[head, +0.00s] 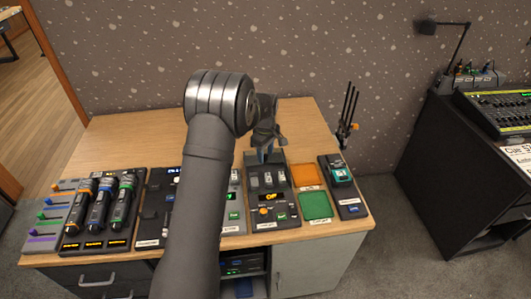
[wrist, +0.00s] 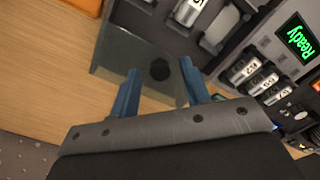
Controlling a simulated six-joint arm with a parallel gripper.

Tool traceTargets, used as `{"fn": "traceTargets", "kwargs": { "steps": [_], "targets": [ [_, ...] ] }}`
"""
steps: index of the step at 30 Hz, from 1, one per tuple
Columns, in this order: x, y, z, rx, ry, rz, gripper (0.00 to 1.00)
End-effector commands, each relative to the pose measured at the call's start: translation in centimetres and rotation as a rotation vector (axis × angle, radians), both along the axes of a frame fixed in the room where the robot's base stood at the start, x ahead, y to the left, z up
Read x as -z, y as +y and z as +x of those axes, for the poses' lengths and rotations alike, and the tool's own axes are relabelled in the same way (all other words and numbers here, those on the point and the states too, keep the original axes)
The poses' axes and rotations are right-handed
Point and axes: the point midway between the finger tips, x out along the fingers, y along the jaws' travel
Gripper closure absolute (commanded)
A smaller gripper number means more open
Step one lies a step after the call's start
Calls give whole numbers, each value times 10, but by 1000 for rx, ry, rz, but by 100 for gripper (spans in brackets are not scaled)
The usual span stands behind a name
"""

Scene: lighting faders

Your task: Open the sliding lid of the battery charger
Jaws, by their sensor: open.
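The battery charger (head: 279,205) stands in the row of devices on the table, with an orange display and pale batteries in its bays. In the wrist view its silver batteries (wrist: 189,11) show uncovered. Its smoky see-through lid (wrist: 118,58) sticks out past the charger's back edge over bare table. A dark round knob (wrist: 160,70) sits on the lid. My gripper (wrist: 160,67) is open, its blue fingers apart on either side of the knob, with gaps visible. In the head view my gripper (head: 264,153) is at the charger's back end, and the lid is mostly hidden there.
Right of the charger are an orange tray (head: 306,174), a green tray (head: 316,205) and a dark device (head: 343,187). A unit with a green "Ready" display (wrist: 297,38) adjoins on the other side. The table behind the row is mostly clear.

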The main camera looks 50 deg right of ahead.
Motion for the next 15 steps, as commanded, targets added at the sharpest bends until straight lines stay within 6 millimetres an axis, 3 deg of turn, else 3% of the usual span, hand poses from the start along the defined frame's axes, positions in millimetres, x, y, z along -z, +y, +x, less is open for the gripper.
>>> {"fn": "traceTargets", "kwargs": {
  "steps": [7, 15],
  "targets": [
    [-25, -1, 1, 0, -2, -3, 57],
    [-90, -1, 0, 0, -2, -4, 57]
  ]
}}
